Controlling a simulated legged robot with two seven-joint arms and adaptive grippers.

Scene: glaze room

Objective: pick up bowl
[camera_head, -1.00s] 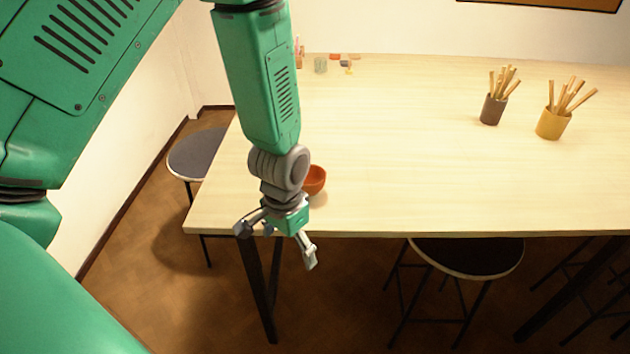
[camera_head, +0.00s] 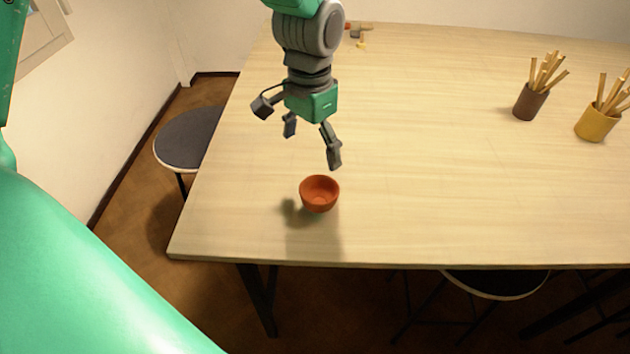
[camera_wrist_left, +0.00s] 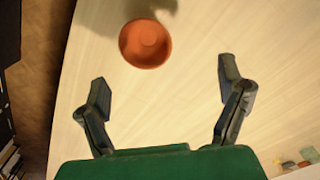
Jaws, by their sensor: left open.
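The orange-red bowl (camera_head: 319,195) sits upright on the wooden table (camera_head: 420,210), near its front left part. My left gripper (camera_head: 298,137) is open and empty above the table, with its fingers spread, up and a little left of the bowl in the head view. In the left wrist view the bowl (camera_wrist_left: 146,44) lies beyond the two spread fingertips of the left gripper (camera_wrist_left: 163,82), apart from both. My right gripper is not in view.
A brown cup of sticks (camera_head: 530,102) and a yellow cup of sticks (camera_head: 596,122) stand at the right. Small items (camera_head: 358,32) lie at the back edge. Stools (camera_head: 186,138) stand beside the table. The table around the bowl is clear.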

